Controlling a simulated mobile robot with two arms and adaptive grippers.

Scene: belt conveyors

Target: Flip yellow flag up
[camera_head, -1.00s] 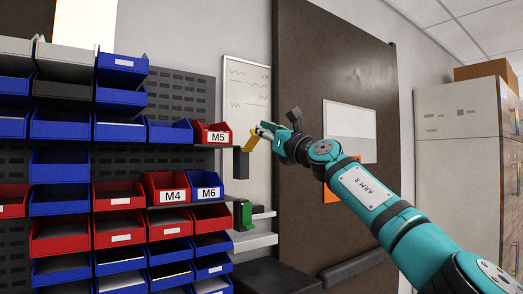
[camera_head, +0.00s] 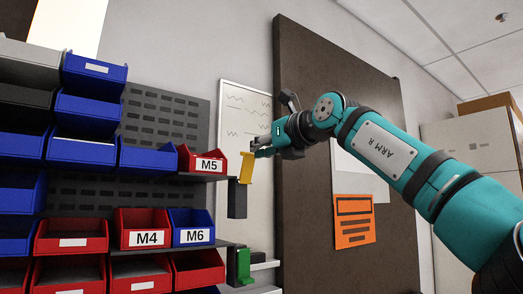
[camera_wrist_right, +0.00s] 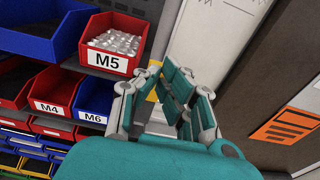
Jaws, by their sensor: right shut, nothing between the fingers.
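The yellow flag (camera_head: 246,167) stands nearly upright on a dark block (camera_head: 237,200) at the end of the upper shelf, right of the red M5 bin. In the right wrist view a small yellow part of the flag (camera_wrist_right: 153,94) shows behind my fingers; the rest is hidden. My right gripper (camera_head: 257,147) is shut and empty, its fingertips at the flag's upper end; I cannot tell whether they touch it. It also shows in the right wrist view (camera_wrist_right: 168,76). My left gripper is not in view.
A green flag (camera_head: 243,266) sits at the end of the lower shelf. The M5 bin (camera_head: 205,163), M4 bin (camera_head: 142,229) and M6 bin (camera_head: 190,227) are close on the left. A whiteboard (camera_head: 250,112) and a brown panel (camera_head: 300,215) stand behind.

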